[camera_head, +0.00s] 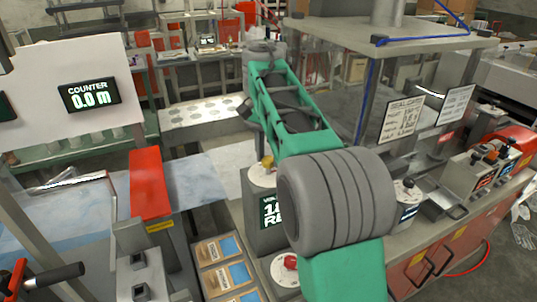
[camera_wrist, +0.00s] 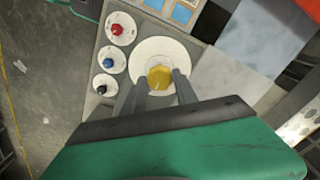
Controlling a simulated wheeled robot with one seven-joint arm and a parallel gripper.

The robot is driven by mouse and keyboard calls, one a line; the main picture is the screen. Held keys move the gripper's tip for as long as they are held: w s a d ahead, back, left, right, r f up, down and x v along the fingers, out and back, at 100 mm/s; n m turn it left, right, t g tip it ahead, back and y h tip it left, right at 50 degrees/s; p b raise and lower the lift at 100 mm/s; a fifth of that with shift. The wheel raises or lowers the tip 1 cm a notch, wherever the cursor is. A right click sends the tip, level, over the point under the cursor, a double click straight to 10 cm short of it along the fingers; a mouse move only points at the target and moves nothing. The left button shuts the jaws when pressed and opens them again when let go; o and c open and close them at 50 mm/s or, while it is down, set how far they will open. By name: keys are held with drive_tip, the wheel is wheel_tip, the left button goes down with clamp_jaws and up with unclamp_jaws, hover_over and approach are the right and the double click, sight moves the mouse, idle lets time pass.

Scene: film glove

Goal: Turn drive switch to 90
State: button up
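A yellow knob (camera_wrist: 159,77) sits at the middle of a large white dial (camera_wrist: 160,56) in the wrist view. In the head view the yellow knob (camera_head: 267,162) shows just left of my arm, on top of a grey box with a partly covered display (camera_head: 270,210). I cannot read a "drive switch" label or a 90 mark on it. My gripper (camera_wrist: 159,80) has its two grey fingers apart, one on each side of the yellow knob; whether they touch it I cannot tell. In the head view my arm hides the fingers.
Small white dials with red (camera_wrist: 117,29), blue (camera_wrist: 108,63) and black (camera_wrist: 101,89) knobs stand left of the large dial. Sample cards (camera_head: 222,265) lie nearby. A counter display (camera_head: 90,94) reads 0.0 m. A bench with a glazed enclosure and more switches (camera_head: 407,190) stands at right.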

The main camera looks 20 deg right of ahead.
sight(269, 158)
drive_tip(key=o, duration=0.4)
wheel_tip(269, 158, up, 6)
drive_tip(key=p, duration=0.5)
drive_tip(key=shift+r+p, duration=0.2)
drive_tip(key=shift+p, duration=0.2)
drive_tip(key=shift+b, duration=0.35)
drive_tip(key=shift+r, duration=0.7)
drive_tip(key=s+a+f+n+t+b, duration=0.1)
drive_tip(key=s+a+f+n, duration=0.2)
drive_tip(key=s+f, duration=0.2)
drive_tip(key=s+a+f+n+t+b, duration=0.1)
drive_tip(key=s+a+f+n+t, duration=0.1)
drive_tip(key=s+a+f+n, duration=0.2)
drive_tip(key=s+a+f+n+t+b, duration=0.1)
drive_tip(key=s+a+f+n+b, duration=0.1)
drive_tip(key=s+f, duration=0.5)
drive_tip(key=shift+s+a+f+n+t, duration=0.15)
drive_tip(key=shift+a+f+n, duration=0.1)
drive_tip(key=shift+a+n, duration=0.2)
drive_tip(key=shift+a+f+n+t, duration=0.15)
drive_tip(key=shift+a+f+n, duration=0.15)
drive_tip(key=shift+a, duration=0.25)
